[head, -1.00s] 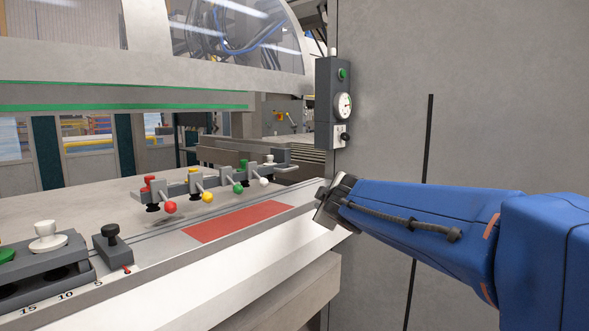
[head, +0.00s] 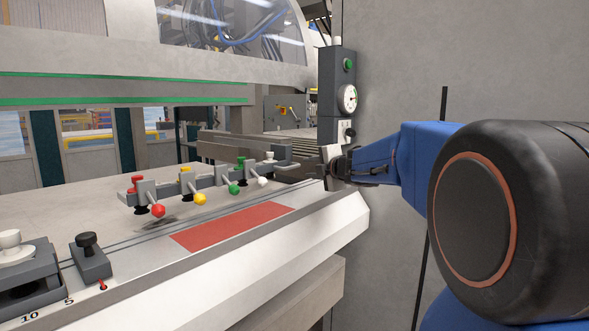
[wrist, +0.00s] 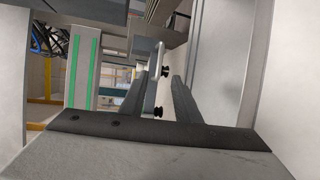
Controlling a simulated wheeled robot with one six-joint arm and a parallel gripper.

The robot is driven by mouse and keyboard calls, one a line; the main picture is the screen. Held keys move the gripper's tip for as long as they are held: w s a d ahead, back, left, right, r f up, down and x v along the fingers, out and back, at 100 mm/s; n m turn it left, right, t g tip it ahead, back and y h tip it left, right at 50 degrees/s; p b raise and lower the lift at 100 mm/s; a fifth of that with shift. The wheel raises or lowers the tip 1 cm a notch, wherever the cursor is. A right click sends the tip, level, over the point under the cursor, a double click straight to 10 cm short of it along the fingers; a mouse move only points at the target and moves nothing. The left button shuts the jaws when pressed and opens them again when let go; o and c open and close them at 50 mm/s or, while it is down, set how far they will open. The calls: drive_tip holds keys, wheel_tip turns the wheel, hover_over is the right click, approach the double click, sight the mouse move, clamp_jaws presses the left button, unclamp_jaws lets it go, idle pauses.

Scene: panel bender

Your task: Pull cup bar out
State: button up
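The cup bar (head: 210,181) is a grey bar above the bender's table. It carries red, yellow, green and white ball levers and black suction cups beneath. Its grey right end (head: 284,164) points toward my gripper. My gripper (head: 334,167) is to the right of that end, apart from it, in front of the wall box. In the wrist view my gripper (wrist: 158,82) has its two dark fingers spread with nothing clamped. Between and beyond them show a pale upright piece (wrist: 157,60) and black knobs (wrist: 158,112); I cannot tell which parts these are.
A grey wall box (head: 343,95) with a green button, a gauge and a switch stands just behind my gripper. A red mat (head: 232,227) lies on the table front. A black-knobbed block (head: 90,262) and a white-knobbed holder (head: 15,262) are at the left.

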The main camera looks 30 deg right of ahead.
sight(293, 167)
drive_tip(key=w, duration=0.4)
drive_tip(key=w+f, duration=0.1)
drive_tip(key=w, duration=0.3)
drive_tip(key=w+f, duration=0.1)
drive_tip(key=w, duration=0.3)
drive_tip(key=shift+w+d+f, duration=0.2)
drive_tip(key=shift+w+d, duration=0.05)
drive_tip(key=shift+d, duration=0.05)
drive_tip(key=shift+c, duration=0.2)
clamp_jaws()
